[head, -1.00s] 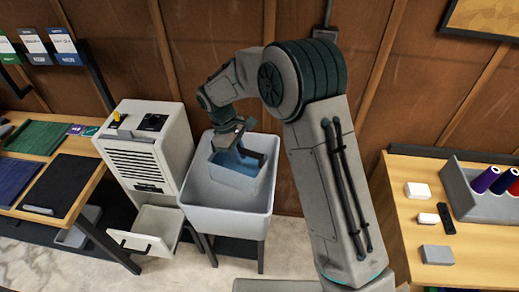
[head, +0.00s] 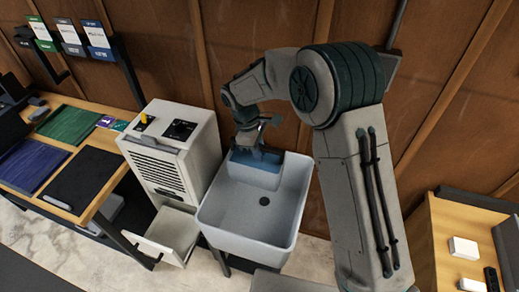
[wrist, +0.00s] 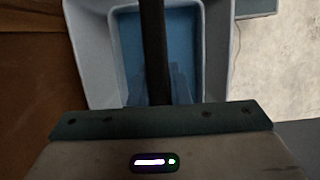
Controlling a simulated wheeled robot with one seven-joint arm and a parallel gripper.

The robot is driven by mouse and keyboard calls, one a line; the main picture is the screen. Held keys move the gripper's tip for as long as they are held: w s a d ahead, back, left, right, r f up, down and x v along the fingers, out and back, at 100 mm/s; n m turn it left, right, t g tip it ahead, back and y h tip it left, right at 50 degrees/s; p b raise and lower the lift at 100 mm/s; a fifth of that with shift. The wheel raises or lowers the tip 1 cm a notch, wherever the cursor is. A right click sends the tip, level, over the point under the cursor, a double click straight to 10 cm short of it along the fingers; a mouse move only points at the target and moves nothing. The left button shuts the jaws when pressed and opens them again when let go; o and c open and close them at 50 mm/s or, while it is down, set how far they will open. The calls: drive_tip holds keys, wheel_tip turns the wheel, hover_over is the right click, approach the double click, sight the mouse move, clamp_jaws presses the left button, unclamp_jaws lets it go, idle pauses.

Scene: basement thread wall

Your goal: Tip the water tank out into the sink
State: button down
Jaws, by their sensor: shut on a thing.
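The water tank (head: 256,176) is a pale grey box with blue water showing inside. It is at the back of the sink (head: 228,218), over or inside the basin; I cannot tell if it touches. My gripper (head: 256,151) is above the tank, shut on its dark handle. In the wrist view the handle (wrist: 154,50) runs up the middle, with the tank's blue interior (wrist: 185,45) behind it. The tank looks about level. The basin's front part is empty, with a dark drain (head: 264,201) visible.
A white dehumidifier (head: 165,150) stands left of the sink, its lower drawer (head: 168,236) pulled out. A desk with mats (head: 72,180) is further left. A wooden table (head: 450,225) with small boxes is at right. The wooden wall is close behind the sink.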

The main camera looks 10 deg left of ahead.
drive_tip(key=shift+s+d+f+y+b, duration=0.1)
drive_tip(key=shift+d+f+y+b, duration=0.3)
drive_tip(key=shift+d+y+b, duration=0.45)
drive_tip(key=shift+s+d+f+y+b, duration=0.1)
drive_tip(key=shift+d+f+y+b, duration=0.4)
drive_tip(key=shift+y, duration=0.55)
drive_tip(key=shift+d+f+y+b, duration=0.35)
drive_tip(key=shift+y+b, duration=0.1)
drive_tip(key=shift+y, duration=0.25)
drive_tip(key=shift+d+f+y+b, duration=0.2)
drive_tip(key=shift+f+y+b, duration=0.2)
drive_tip(key=shift+y, duration=0.3)
drive_tip(key=shift+d+f+t+y+b, duration=0.3)
drive_tip(key=shift+d+f+y, duration=0.1)
drive_tip(key=shift+y, duration=0.3)
drive_tip(key=shift+s+d+f+y+b, duration=0.1)
drive_tip(key=shift+d+f+y+b, duration=0.25)
drive_tip(key=shift+f+y+b, duration=0.5)
drive_tip(key=shift+s+d+f+y+b, duration=0.1)
drive_tip(key=shift+d+f+y+b, duration=0.2)
drive_tip(key=shift+f+y+b, duration=0.55)
drive_tip(key=shift+d+f+y+b, duration=0.15)
drive_tip(key=shift+f+y+b, duration=0.7)
drive_tip(key=shift+b, duration=1)
drive_tip(key=shift+d+f+y+b, duration=0.1)
drive_tip(key=shift+f+y+b, duration=0.5)
drive_tip(key=shift+y+b, duration=0.85)
drive_tip(key=shift+d+f+b, duration=0.1)
drive_tip(key=shift+f+b, duration=0.1)
drive_tip(key=shift+b, duration=0.85)
